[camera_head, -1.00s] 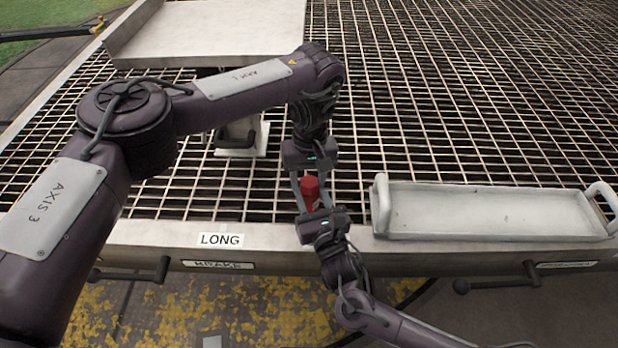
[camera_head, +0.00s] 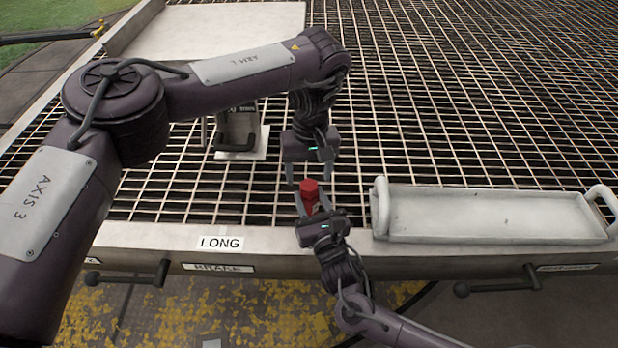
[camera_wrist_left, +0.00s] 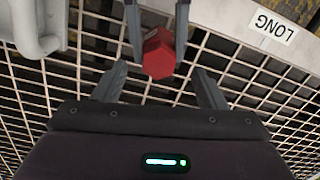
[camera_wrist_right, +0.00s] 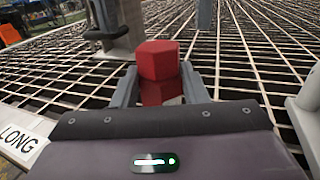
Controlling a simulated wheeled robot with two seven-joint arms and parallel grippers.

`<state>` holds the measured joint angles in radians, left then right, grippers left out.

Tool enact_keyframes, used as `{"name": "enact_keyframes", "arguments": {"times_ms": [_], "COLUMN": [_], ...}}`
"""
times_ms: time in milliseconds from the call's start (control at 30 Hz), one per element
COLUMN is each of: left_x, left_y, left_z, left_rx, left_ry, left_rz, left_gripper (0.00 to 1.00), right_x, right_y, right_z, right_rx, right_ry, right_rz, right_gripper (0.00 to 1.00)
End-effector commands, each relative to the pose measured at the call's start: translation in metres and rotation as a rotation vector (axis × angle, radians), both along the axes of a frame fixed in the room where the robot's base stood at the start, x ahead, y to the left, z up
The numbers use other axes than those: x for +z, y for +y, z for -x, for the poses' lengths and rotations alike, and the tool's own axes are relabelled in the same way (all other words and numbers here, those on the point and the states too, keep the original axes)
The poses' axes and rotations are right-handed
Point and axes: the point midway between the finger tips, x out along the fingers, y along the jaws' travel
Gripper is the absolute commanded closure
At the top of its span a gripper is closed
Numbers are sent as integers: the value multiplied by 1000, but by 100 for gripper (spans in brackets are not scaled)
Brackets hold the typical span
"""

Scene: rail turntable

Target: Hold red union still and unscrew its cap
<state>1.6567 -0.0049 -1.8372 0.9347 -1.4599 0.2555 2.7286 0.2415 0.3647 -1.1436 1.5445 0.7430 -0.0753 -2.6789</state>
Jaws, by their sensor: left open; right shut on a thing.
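The red union (camera_head: 312,201) is upright above the grating near the table's front edge, with its hexagonal cap (camera_head: 309,187) on top. My right gripper (camera_head: 314,209) is shut on the union's lower part from the front; the right wrist view shows the red cap (camera_wrist_right: 158,60) standing above the fingers. My left gripper (camera_head: 309,180) is open and points toward the union from behind. In the left wrist view the union (camera_wrist_left: 158,54) is beyond the left fingertips, between the right gripper's fingers. Whether the cap has loosened cannot be told.
A pale tray with raised handles (camera_head: 490,213) lies to the right of the union. A bracket on a white plate (camera_head: 241,142) stands behind left. The front rail (camera_head: 190,237) carries a LONG label (camera_head: 220,243) and lever handles. Open grating lies behind.

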Motion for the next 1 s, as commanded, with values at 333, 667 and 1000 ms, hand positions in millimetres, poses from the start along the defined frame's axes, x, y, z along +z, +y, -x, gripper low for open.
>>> {"name": "enact_keyframes", "arguments": {"times_ms": [333, 667, 1000], "left_x": [7, 6, 6], "left_y": [0, 2, 3], "left_z": [0, 0, 0], "left_rx": [1, -310, -576], "left_ry": [1, 2, 1], "left_rz": [0, 20, 36], "left_gripper": [35, 35, 35], "right_x": [-1, -1, 0], "right_y": [0, 0, 0], "right_z": [0, 0, 0], "right_rx": [1, 1, 1], "right_ry": [1, 1, 1], "right_rz": [-1, -1, -1], "right_gripper": [100, 100, 100]}}
